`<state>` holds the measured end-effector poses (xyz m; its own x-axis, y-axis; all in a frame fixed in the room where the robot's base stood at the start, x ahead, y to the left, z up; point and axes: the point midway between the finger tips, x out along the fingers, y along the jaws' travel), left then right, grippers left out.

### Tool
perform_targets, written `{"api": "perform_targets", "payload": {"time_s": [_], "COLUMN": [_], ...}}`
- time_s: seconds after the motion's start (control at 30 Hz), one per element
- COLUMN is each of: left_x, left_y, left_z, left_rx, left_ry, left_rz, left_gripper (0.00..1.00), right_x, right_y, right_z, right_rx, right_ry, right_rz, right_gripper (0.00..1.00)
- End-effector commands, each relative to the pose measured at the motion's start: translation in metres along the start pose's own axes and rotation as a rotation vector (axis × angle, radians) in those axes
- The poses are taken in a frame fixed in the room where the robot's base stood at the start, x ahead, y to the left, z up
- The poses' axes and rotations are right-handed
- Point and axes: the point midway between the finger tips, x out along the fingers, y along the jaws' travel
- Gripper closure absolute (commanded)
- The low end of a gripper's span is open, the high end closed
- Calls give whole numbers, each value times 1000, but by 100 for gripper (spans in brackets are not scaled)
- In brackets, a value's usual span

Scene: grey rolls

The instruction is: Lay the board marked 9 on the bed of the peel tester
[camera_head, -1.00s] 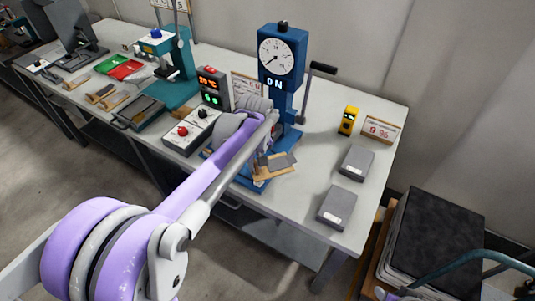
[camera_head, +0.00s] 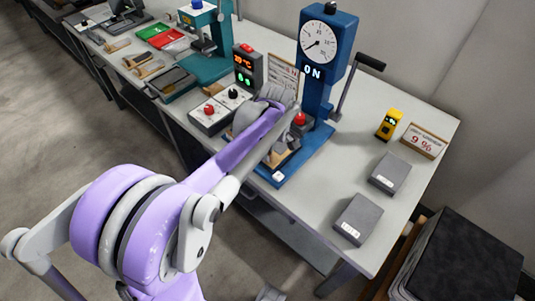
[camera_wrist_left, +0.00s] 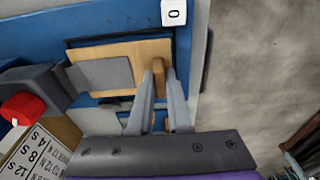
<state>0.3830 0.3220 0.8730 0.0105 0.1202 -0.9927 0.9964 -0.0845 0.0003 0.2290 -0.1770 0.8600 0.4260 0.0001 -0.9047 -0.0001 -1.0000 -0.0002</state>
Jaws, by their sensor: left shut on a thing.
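The peel tester is a blue stand with a round dial (camera_head: 319,42), a crank on its right and a blue base (camera_head: 308,163). My left gripper (camera_wrist_left: 159,76) is shut on the tan board (camera_wrist_left: 147,50), which has a grey patch on it. In the left wrist view the board is over the dark bed (camera_wrist_left: 72,43) on the blue base, roughly lined up with it. I cannot tell whether it touches the bed. In the head view my forearm partly hides the gripper and board. No number on the board is readable.
A control box (camera_head: 219,108) and a temperature display (camera_head: 248,69) stand left of the tester. A red button (camera_wrist_left: 22,108) is close beside the board. Two grey blocks (camera_head: 389,174) (camera_head: 358,220), a yellow device (camera_head: 388,124) and a sign (camera_head: 424,141) are to the right.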

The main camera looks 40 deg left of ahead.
Motion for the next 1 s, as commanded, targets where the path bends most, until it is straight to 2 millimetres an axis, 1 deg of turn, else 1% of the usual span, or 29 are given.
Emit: {"api": "perform_targets", "payload": {"time_s": [0.03,0.1,0.37,0.47,0.5,0.63,0.67,0.9,1.0], "left_x": [7,11,11,15,15,14,14,14,10], "left_y": [0,0,0,0,0,0,0,0,0], "left_z": [1,1,2,2,2,2,2,2,1], "left_rx": [0,0,1,1,1,1,1,1,1], "left_ry": [0,0,0,0,0,0,0,0,0], "left_rz": [0,0,0,0,0,0,0,0,0], "left_gripper": [100,100,100,100,80,57,54,54,54], "right_x": [1,1,1,4,4,3,3,3,0], "right_y": [0,0,0,0,0,0,0,0,0], "right_z": [1,1,1,2,2,2,2,2,0], "right_rx": [0,0,0,0,0,0,0,0,0], "right_ry": [0,-1,-1,-1,-1,-1,-1,-1,0], "right_rz": [0,0,0,0,0,0,0,0,0], "right_gripper": [50,50,50,50,50,50,50,50,50]}}
